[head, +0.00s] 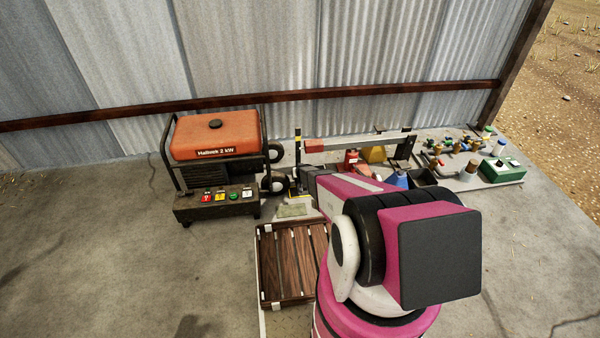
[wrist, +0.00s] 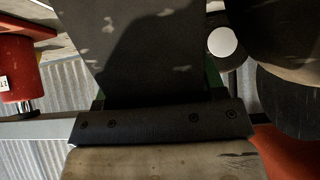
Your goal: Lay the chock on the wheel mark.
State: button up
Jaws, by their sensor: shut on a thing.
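My gripper (head: 304,182) is at the end of my arm, low beside the generator's right side and mostly hidden behind my arm in the head view. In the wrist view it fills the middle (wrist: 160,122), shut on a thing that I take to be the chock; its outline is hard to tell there. A pale greenish patch (head: 292,210) lies on the floor just in front of my gripper; it may be the wheel mark, but I cannot tell for sure.
A slatted wooden pallet (head: 290,262) lies in front of the patch. A mat with bottles, fittings and a green box (head: 500,169) is at the right by the corrugated wall (head: 250,50). Several coloured containers crowd behind my arm. The concrete floor at left is clear.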

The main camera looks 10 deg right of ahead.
jog(key=shift+f, duration=2.75)
jog(key=shift+f, duration=0.6)
jog(key=o, duration=1.5)
jog(key=shift+c, duration=0.2)
jog(key=v, duration=1)
jog(key=shift+s+r, duration=0.25)
jog(key=shift+s, duration=0.05)
